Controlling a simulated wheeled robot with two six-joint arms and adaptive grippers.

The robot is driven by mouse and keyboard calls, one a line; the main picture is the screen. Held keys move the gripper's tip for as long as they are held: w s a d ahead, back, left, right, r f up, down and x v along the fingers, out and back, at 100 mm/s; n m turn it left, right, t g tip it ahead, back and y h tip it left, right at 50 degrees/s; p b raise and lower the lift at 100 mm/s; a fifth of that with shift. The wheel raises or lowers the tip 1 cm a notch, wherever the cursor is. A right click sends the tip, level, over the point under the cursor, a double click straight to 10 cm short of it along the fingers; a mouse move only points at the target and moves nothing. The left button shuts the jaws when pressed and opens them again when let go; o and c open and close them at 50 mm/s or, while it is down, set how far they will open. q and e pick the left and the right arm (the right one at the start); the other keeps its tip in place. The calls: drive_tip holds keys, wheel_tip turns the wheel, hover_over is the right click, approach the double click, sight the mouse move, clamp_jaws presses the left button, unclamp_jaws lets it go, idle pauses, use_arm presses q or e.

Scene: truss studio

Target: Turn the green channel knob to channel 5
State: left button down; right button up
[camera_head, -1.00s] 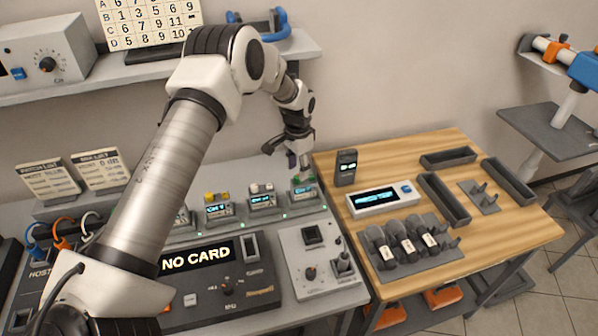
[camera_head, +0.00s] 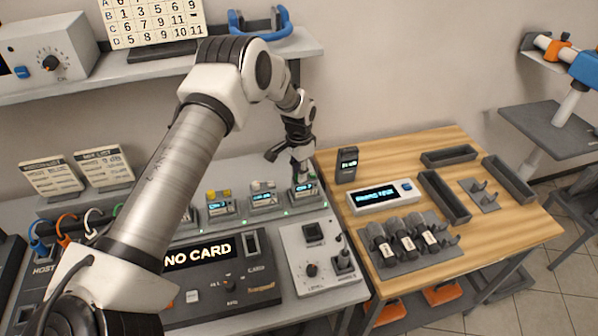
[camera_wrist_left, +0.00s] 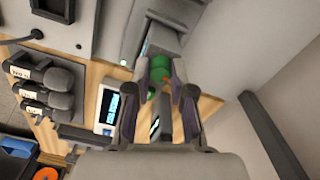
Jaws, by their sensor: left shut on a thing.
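My left gripper (camera_head: 300,172) reaches down at the rightmost small display box (camera_head: 305,197) in the back row of the console. In the left wrist view its two fingers (camera_wrist_left: 160,95) stand on either side of the green knob (camera_wrist_left: 158,66) and are shut on it. The knob sits on top of its grey box; in the head view the gripper hides it. The box's front display is lit, but its text is too small to read. My right gripper is not in view.
A "NO CARD" panel (camera_head: 215,280) lies in front. A small upright handheld device (camera_head: 347,164) stands close by on the wooden table (camera_head: 400,165).

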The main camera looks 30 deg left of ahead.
use_arm(q)
drive_tip(key=n, duration=0.4)
drive_tip(key=shift+n, duration=0.3)
drive_tip(key=n, duration=0.4)
drive_tip(key=shift+n, duration=0.4)
drive_tip(key=c, duration=1)
unclamp_jaws()
